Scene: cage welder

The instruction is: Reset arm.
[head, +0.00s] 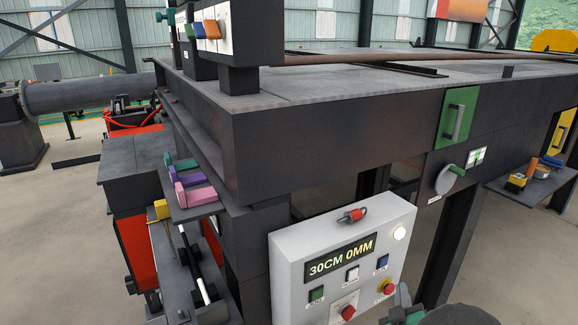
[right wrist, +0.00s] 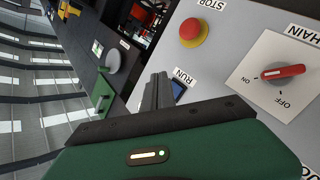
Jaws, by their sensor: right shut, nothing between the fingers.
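The grey control panel (head: 290,262) stands at the lower middle of the head view, its display (head: 341,258) reading "30CM 0MM". My right gripper (head: 403,294) is at the bottom right of that view, beside the panel's right edge. In the right wrist view its fingers (right wrist: 158,88) are together and empty, in front of the panel near the RUN label. They partly cover a blue button (right wrist: 179,88). My left gripper is not in view.
A large dark metal table (head: 340,130) fills the middle, above the panel. A green plate with a handle (head: 457,117) and a round crank (head: 446,180) are on its side. A shelf (head: 520,192) with small items juts out at right. Coloured clamps (head: 190,195) sit at left.

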